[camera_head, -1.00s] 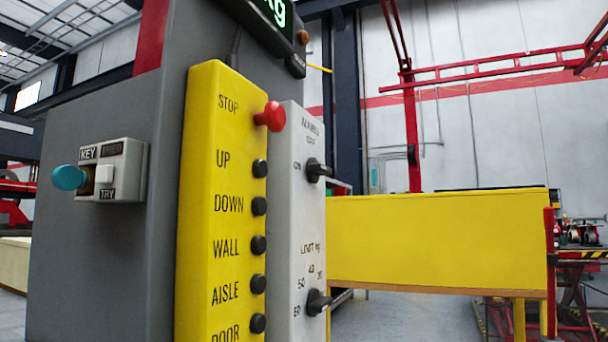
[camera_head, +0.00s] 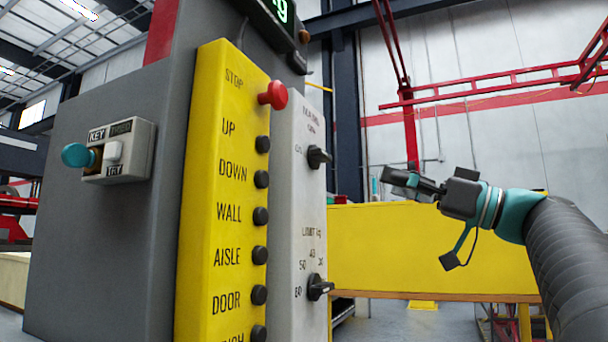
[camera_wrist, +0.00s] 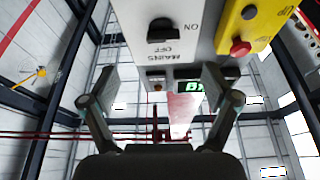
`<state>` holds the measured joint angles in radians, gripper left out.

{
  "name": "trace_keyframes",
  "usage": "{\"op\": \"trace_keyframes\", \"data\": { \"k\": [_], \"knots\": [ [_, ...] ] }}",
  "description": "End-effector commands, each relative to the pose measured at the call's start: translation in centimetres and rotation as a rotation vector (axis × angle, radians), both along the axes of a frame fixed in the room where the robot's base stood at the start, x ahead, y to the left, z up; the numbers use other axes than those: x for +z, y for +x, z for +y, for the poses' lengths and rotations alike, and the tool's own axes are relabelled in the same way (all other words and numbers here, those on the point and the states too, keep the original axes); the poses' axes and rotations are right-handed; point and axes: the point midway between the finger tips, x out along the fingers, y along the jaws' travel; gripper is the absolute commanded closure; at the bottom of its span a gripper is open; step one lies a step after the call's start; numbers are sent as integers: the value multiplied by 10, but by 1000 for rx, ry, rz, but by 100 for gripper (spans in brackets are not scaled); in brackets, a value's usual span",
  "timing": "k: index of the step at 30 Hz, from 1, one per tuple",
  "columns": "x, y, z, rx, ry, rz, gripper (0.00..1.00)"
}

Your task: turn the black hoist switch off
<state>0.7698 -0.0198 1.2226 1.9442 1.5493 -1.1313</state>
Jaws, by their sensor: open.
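The upper black rotary switch (camera_head: 318,157) sits on the light grey panel (camera_head: 300,200), by the MAINS, OFF and ON labels. In the wrist view the switch (camera_wrist: 162,30) appears upside down at the top; its bar seems to lie sideways, in line with ON. My gripper (camera_head: 412,186) is right of the panel in the head view, pointing left toward it, apart from the switch. In the wrist view my gripper (camera_wrist: 160,88) has its two fingers spread with nothing between them. The switch lies beyond the fingertips.
A lower black limit switch (camera_head: 319,287) is on the same panel. The yellow button strip (camera_head: 205,250) with a red stop button (camera_head: 273,95) stands left of it. A key box (camera_head: 119,150) is further left. A yellow barrier (camera_head: 430,250) is behind my arm.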

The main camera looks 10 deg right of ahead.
Motion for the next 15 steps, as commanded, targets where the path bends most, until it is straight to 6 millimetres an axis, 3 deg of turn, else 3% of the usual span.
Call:
{"op": "trace_keyframes", "data": {
  "k": [5,15],
  "knots": [
    [13,-4,-4,4,-1,-67,12],
    [35,24,37,7,-1,-64,12]
  ]
}}
